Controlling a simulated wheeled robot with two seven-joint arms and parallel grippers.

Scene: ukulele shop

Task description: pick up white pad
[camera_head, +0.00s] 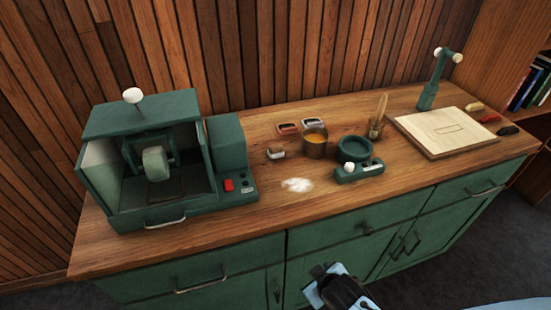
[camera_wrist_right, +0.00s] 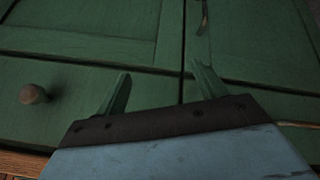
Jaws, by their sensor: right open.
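A flat white patch that looks like the white pad (camera_head: 297,185) lies on the wooden counter (camera_head: 262,217), right of the green machine. It looks soft and uneven at the edges. My right gripper (camera_head: 325,275) is low in front of the cabinet, below the counter's front edge, apart from the pad. In the right wrist view, my right gripper (camera_wrist_right: 161,85) is open and empty, its two fingers spread before green cabinet fronts. The pad does not show in that view. My left gripper is not in view.
A green machine (camera_head: 160,105) with a red button stands left of the pad. A pale board (camera_head: 446,132) lies far right. The counter before the pad is clear.

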